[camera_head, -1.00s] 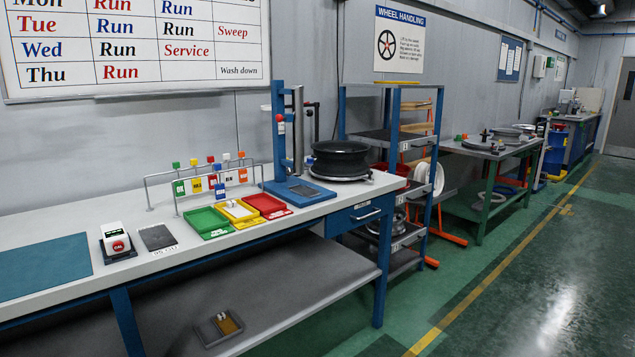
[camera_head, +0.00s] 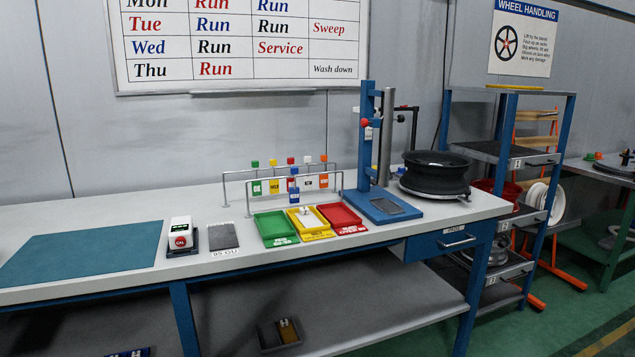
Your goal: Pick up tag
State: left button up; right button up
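Several small tags with coloured tops hang on a metal rail rack (camera_head: 335,185) on the workbench. They include a green tag (camera_head: 256,187), a yellow tag (camera_head: 274,187), a white tag (camera_head: 307,182) and an orange-topped tag (camera_head: 323,180) on the right. A blue tag (camera_head: 294,195) hangs in front of the others, and a red-topped tag (camera_head: 290,161) is partly hidden behind it. The lettering is too small to read surely. Another tag-like piece (camera_head: 369,132) with a red knob is on the blue stand. Neither of my grippers is in view.
Green (camera_head: 262,230), yellow (camera_head: 294,222) and red (camera_head: 357,222) trays sit before the rack; small white items lie in the yellow one. A black wheel (camera_head: 436,170) rests right of the blue stand (camera_head: 366,150). A teal mat (camera_head: 80,255) lies left. A shelf (camera_head: 545,190) stands beyond the bench.

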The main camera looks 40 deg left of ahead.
aim_at(294, 192)
jog(key=i, duration=1.15)
jog(key=u, duration=2.45)
